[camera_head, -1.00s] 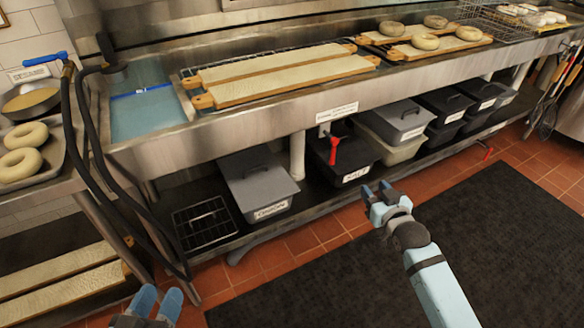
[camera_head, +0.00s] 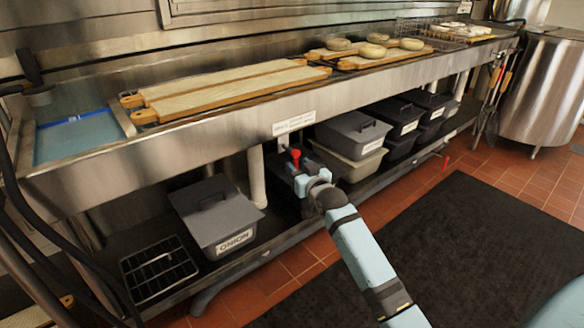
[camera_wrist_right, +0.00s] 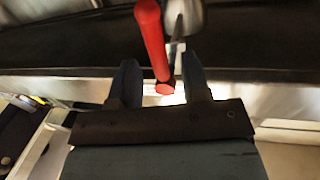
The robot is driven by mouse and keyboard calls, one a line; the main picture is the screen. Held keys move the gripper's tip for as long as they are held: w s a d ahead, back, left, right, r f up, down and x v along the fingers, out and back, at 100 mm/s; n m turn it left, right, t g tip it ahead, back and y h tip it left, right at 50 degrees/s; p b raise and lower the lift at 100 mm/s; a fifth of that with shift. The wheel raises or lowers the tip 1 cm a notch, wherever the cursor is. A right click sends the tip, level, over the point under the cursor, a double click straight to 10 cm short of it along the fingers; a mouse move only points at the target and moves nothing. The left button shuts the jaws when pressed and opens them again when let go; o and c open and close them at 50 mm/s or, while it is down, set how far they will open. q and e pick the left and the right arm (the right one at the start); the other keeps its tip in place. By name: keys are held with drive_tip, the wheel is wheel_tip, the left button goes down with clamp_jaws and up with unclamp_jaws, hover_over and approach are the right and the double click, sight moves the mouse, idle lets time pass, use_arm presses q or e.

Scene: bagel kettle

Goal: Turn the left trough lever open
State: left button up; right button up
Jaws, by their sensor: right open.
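The left trough lever (camera_head: 295,157) is red and sits under the steel trough, below its white label. My right gripper (camera_head: 306,182) is right at it and hides part of it in the head view. In the right wrist view the red lever (camera_wrist_right: 152,40) reaches down from the top, its end between the two fingers of my right gripper (camera_wrist_right: 159,82). The fingers are apart, one on each side, with a visible gap to the lever. My left gripper is out of view.
The steel trough (camera_head: 220,140) overhangs the lever, with long wooden boards (camera_head: 230,85) on top. A grey ONION bin (camera_head: 215,215) and a white pipe (camera_head: 257,178) stand left of my gripper. Grey lidded bins (camera_head: 352,135) stand right. Another red lever (camera_head: 446,161) is farther right.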

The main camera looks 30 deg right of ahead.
sight(297, 166)
drive_tip(key=shift+w+d+b, duration=0.2)
drive_tip(key=shift+w+b, duration=0.35)
drive_tip(key=shift+w, duration=1.5)
clamp_jaws()
